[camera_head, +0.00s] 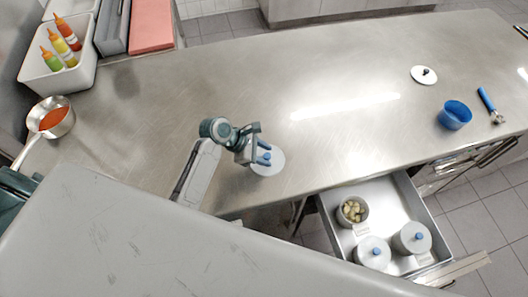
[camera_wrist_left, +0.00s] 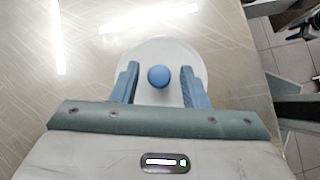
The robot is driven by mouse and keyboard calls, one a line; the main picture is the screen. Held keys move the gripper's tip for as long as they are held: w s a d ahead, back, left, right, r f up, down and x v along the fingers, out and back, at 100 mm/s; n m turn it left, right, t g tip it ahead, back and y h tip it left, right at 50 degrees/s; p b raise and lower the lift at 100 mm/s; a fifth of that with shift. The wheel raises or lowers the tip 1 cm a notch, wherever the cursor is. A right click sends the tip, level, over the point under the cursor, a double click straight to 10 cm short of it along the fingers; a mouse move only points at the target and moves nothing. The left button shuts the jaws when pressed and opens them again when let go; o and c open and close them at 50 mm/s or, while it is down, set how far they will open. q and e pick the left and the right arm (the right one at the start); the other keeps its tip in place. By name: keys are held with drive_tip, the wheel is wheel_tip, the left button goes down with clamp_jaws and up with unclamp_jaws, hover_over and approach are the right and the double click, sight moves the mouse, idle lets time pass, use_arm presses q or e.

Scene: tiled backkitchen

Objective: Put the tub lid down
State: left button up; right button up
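The tub lid (camera_head: 272,167) is a white disc with a blue knob. It appears to lie flat on the steel counter near its front edge. My left gripper (camera_head: 258,155) is over the lid, fingers apart, with the knob between them. In the left wrist view the lid (camera_wrist_left: 158,48) shows beyond my left gripper (camera_wrist_left: 160,84), and a gap shows on each side of the knob. An open tub (camera_head: 351,211) with pale pieces inside stands in the pulled-out drawer. My right gripper is not in view.
Two lidded tubs (camera_head: 411,240) (camera_head: 373,254) share the drawer (camera_head: 395,190). A saucepan (camera_head: 50,119) and a white bin (camera_head: 75,80) of bottles are at left. A blue bowl (camera_head: 454,115), a white lid with black knob (camera_head: 423,75) and a blue-handled utensil (camera_head: 488,103) are at right. The counter's middle is clear.

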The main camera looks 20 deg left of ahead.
use_arm(q)
drive_tip(key=shift+s+a+r, duration=0.1)
drive_tip(key=shift+a+r, duration=0.25)
drive_tip(key=shift+a, duration=0.05)
drive_tip(key=b+v, duration=0.2)
drive_tip(key=v, duration=0.9)
drive_tip(key=shift+b, duration=0.3)
drive_tip(key=shift+d, duration=0.1)
drive_tip(key=shift+s, duration=0.1)
